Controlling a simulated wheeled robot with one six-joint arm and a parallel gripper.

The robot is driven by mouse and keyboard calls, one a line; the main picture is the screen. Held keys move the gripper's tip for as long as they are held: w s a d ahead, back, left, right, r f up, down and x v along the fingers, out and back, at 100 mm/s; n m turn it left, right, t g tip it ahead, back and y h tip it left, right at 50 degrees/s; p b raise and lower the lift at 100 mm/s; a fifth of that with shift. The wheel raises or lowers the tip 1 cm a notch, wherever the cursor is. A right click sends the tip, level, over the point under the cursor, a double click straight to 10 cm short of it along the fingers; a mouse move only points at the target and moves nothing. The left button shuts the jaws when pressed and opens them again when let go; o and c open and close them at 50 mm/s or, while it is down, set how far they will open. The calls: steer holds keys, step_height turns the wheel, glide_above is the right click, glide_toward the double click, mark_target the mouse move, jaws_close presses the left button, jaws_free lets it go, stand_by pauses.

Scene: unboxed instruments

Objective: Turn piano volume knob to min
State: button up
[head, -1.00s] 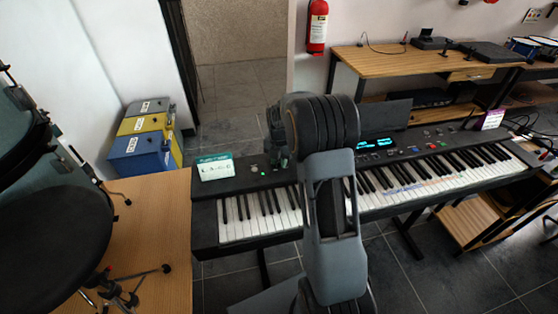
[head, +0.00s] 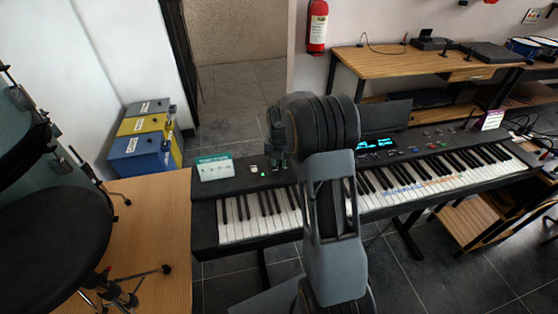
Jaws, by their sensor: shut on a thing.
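The piano (head: 232,233) is a long black keyboard with a lit blue display (head: 377,144). It runs from the middle left to the right of the head view. My arm crosses in front of it. My gripper (head: 277,163) is at the piano's top panel, left of the display, pointing down. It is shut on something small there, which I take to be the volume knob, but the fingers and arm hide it. A small light-coloured spot (head: 254,169) shows on the panel just left of my gripper.
A green and white card (head: 215,167) stands on the piano's left end. A wooden platform (head: 150,215) and dark drum gear (head: 50,240) are at the left. Stacked cases (head: 142,135) stand behind. A wooden desk (head: 400,62) is at the back right.

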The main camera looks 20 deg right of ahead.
steer(key=shift+w+r, duration=0.1)
steer(key=o, duration=0.9)
step_height(320, 180, up, 14)
steer(key=shift+f, duration=0.15)
stand_by(0.4)
